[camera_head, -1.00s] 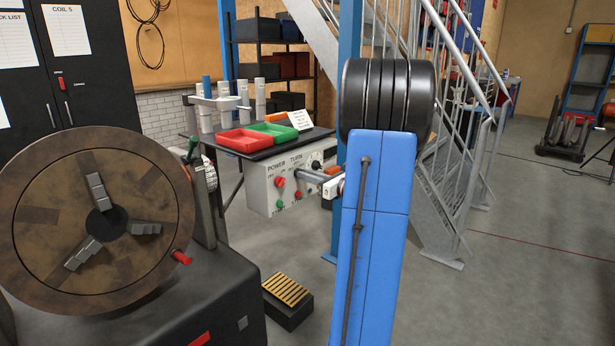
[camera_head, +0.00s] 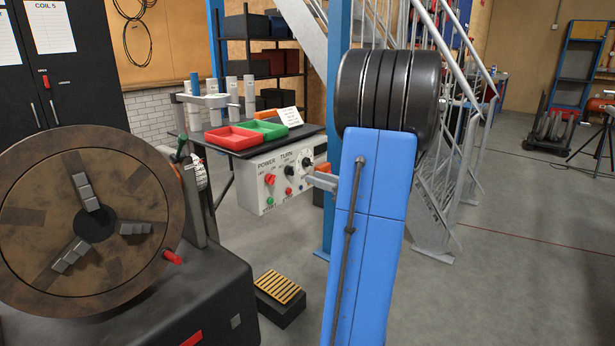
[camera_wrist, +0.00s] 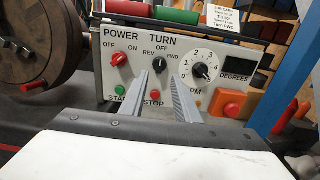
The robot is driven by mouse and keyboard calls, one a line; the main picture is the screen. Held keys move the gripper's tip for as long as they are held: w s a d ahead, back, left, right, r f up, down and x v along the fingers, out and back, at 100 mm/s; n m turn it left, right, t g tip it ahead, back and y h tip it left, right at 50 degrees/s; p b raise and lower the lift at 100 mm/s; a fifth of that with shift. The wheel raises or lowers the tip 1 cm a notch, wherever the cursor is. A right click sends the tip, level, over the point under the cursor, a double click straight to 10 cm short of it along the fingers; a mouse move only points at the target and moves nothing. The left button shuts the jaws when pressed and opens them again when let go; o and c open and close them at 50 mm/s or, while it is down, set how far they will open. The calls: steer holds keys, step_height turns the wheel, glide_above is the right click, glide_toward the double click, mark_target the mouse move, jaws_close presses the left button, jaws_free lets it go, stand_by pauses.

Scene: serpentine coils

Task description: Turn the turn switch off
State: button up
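The turn switch (camera_wrist: 160,64) is a small black knob on the grey control panel (camera_wrist: 215,58), under the label TURN with REV, OFF and FWD marks. I cannot tell surely which mark it points to. In the head view the turn switch (camera_head: 289,171) sits to the right of the red power knob (camera_head: 270,179). My gripper (camera_wrist: 168,77) is open and empty in front of the panel, its left fingertip just below the turn switch in the wrist view. In the head view my gripper (camera_head: 308,179) appears at the panel's right part; contact cannot be told.
A speed dial (camera_wrist: 206,67), a green start button (camera_wrist: 120,90), a red stop button (camera_wrist: 155,94) and an orange-red button (camera_wrist: 231,108) surround the switch. A large round chuck (camera_head: 40,220) stands left. A blue post (camera_head: 333,120) rises behind the panel's right side.

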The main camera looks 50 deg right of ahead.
steer(key=s, duration=0.8)
steer(key=shift+s+d, duration=0.3)
steer(key=shift+d, duration=0.05)
